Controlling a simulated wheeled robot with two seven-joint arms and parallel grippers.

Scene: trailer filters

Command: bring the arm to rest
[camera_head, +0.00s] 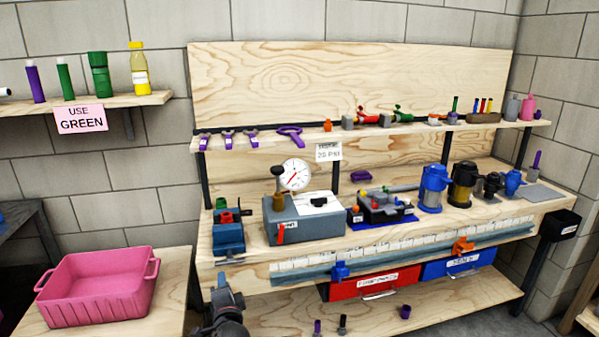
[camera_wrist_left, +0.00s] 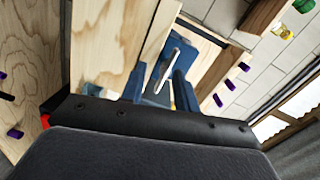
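My left arm's dark wrist and gripper (camera_head: 222,284) show at the bottom of the head view, in front of the bench's left end and below the blue vise (camera_head: 229,238). In the left wrist view two dark blue fingers (camera_wrist_left: 157,90) stand apart with nothing seen held between them. Beyond them is a blue body with a silver bar, which looks like the vise (camera_wrist_left: 165,68). The fingertips appear apart from it, though the exact gap is hard to judge. My right gripper is in neither view.
A pink tub (camera_head: 98,287) stands on a side table at left. The wooden workbench (camera_head: 480,225) holds a grey gauge box (camera_head: 303,219), blue and dark canisters and small parts. Red (camera_head: 372,284) and blue (camera_head: 458,264) drawers hang beneath. A lower shelf (camera_head: 440,303) lies under them.

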